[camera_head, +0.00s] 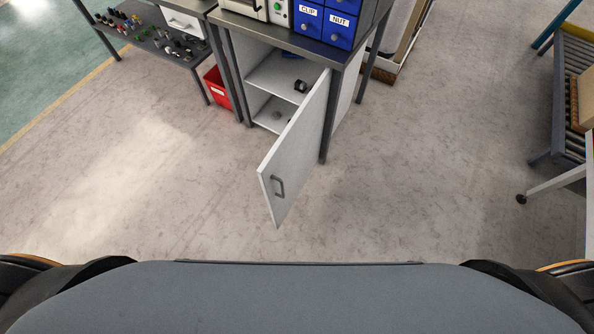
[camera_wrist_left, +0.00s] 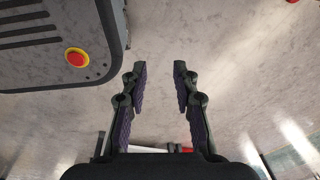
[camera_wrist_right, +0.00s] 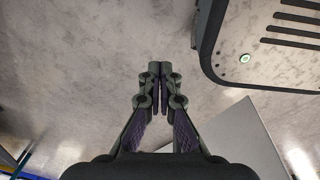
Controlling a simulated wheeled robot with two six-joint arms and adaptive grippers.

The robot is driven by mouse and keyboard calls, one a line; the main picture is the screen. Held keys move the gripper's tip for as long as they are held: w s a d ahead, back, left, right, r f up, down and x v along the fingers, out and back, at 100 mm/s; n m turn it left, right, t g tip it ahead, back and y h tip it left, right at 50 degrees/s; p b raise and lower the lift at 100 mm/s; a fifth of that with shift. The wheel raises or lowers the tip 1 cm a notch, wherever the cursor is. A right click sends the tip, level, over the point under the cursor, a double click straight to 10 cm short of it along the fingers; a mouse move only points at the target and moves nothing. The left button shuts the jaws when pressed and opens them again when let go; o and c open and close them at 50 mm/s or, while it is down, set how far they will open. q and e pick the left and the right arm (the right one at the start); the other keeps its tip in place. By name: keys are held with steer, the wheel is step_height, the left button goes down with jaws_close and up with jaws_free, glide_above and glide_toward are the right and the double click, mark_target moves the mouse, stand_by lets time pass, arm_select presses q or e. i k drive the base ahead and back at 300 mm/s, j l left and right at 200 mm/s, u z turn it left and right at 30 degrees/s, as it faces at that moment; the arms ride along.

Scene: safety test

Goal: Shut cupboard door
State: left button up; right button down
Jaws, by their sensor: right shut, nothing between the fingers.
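The white cupboard door (camera_head: 298,148) stands wide open in the head view, swung out toward me from its hinge side at the right. A grey handle (camera_head: 278,187) sits near its free edge. The cupboard (camera_head: 241,75) under the bench shows its shelves, with small dark items inside. My left gripper (camera_wrist_left: 160,68) is open and empty above the floor in the left wrist view. My right gripper (camera_wrist_right: 160,70) is shut with nothing in it in the right wrist view. A pale panel (camera_wrist_right: 243,140), perhaps the door, shows beyond it. Neither gripper shows in the head view.
A red bin (camera_head: 217,87) stands left of the cupboard. Blue drawers (camera_head: 325,22) sit on the bench top. A low shelf (camera_head: 150,35) with small parts is at the upper left. A roller conveyor (camera_head: 571,90) is at the right. The floor before the door is clear.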

mark_target(282, 174)
steer(key=k+l, duration=0.1)
steer(key=l, duration=0.3)
steer(key=l+u, duration=0.15)
steer(key=l, duration=0.25)
steer(key=k+l, duration=0.15)
steer(key=l, duration=0.2)
steer(key=k+l+u, duration=0.15)
steer(key=l, duration=0.65)
steer(key=k+u, duration=0.05)
